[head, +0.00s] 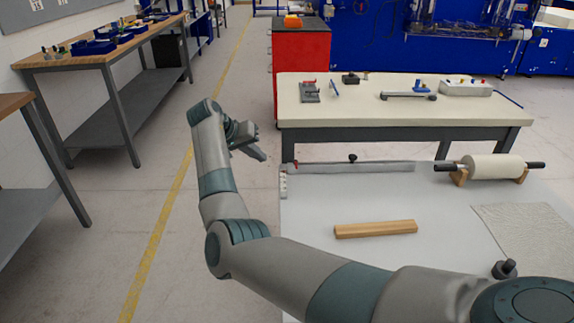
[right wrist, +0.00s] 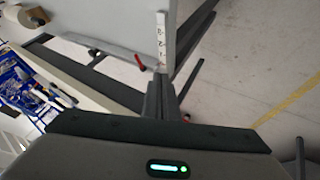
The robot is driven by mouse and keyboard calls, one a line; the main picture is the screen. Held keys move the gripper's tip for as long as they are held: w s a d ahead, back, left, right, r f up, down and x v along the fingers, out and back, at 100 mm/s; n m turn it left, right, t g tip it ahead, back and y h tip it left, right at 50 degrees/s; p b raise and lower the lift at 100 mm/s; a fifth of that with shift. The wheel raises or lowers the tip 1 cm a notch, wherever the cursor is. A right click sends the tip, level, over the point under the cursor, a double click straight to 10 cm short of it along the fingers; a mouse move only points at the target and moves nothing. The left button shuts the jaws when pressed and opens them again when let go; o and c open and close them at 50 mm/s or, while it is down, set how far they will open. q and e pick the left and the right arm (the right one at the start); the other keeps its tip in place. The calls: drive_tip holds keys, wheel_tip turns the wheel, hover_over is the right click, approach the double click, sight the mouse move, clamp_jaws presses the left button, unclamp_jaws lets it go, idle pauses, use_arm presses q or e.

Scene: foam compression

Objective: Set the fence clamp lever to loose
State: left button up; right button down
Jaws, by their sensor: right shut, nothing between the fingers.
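The fence (head: 375,167) is a long grey bar along the back of the white table. A small red lever (head: 291,167) sits at its left end, near a white scale strip (head: 283,187). In the right wrist view the red lever (right wrist: 140,62) sticks out beside the marked scale (right wrist: 161,40). A black knob (head: 352,158) stands on the bar. My right gripper (head: 262,156) is shut and empty, left of the lever and apart from it, beyond the table's left edge. Its fingers also show in the right wrist view (right wrist: 163,80). My left gripper is not in view.
On the white table (head: 310,265) lie a wooden bar (head: 376,229), a roller on a wooden stand (head: 492,167), a textured pale sheet (head: 530,235) and a small dark cylinder (head: 504,269). A second table (head: 340,100) with several tools stands behind. Floor left of the table is clear.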

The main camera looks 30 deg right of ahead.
sight(296, 165)
drive_tip(key=shift+d+f, duration=0.1)
drive_tip(key=shift+f, duration=0.05)
